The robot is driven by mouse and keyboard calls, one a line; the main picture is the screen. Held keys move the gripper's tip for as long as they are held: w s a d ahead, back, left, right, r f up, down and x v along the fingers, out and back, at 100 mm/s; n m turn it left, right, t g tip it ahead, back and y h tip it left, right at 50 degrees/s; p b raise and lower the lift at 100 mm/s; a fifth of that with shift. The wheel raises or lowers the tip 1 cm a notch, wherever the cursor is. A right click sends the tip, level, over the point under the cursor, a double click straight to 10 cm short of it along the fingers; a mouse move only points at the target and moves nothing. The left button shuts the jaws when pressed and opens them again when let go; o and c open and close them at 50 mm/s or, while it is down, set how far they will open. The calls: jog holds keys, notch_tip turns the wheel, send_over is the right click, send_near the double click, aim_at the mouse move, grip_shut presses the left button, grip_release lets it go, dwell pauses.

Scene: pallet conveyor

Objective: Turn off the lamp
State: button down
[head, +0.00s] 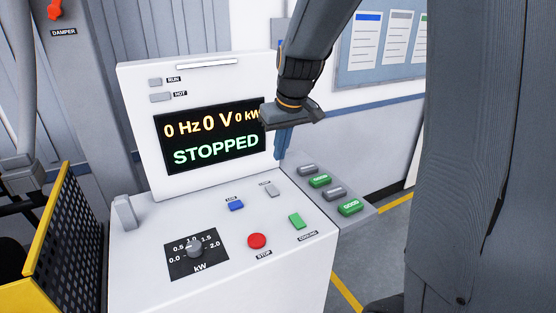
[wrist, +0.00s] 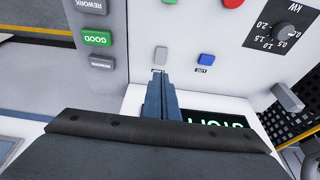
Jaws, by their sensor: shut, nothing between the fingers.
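A white control console (head: 130,240) carries the buttons. A small grey button (head: 271,190) sits on its sloped top, right of a blue button (head: 236,205); its label is too small to read surely. No lamp itself is plain in view. My gripper (head: 281,156) is shut and empty, with its blue fingers pointing down in front of the display's right edge. In the wrist view my gripper's fingertips (wrist: 160,76) lie just below the grey button (wrist: 161,54) in the picture, over its label. Whether they touch the panel I cannot tell.
The display (head: 212,135) reads STOPPED. A red stop button (head: 257,241), a green button (head: 297,221) and a kW dial (head: 194,247) are nearby. A side panel (head: 346,217) holds several GOOD and REWORK buttons. A yellow guard (head: 50,230) stands at left.

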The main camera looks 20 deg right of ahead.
jog(key=shift+r, duration=0.2)
dwell(0.3)
jog(key=n+g+b, duration=0.2)
jog(key=n+b, duration=0.3)
jog(key=n, duration=1.3)
send_over(272, 186)
jog(key=s, duration=0.2)
jog(key=shift+s+d+r, duration=0.1)
jog(key=shift+r, duration=0.15)
jog(key=shift+f+p, duration=0.1)
jog(key=shift+p, duration=0.2)
jog(key=f+p, duration=0.1)
jog(key=f, duration=0.3)
jog(key=w+f+p, duration=0.1)
jog(key=f, duration=0.4)
jog(key=f+p, duration=0.1)
jog(key=f, duration=0.3)
jog(key=shift+w+f+p, duration=0.3)
jog(key=shift+f, duration=0.05)
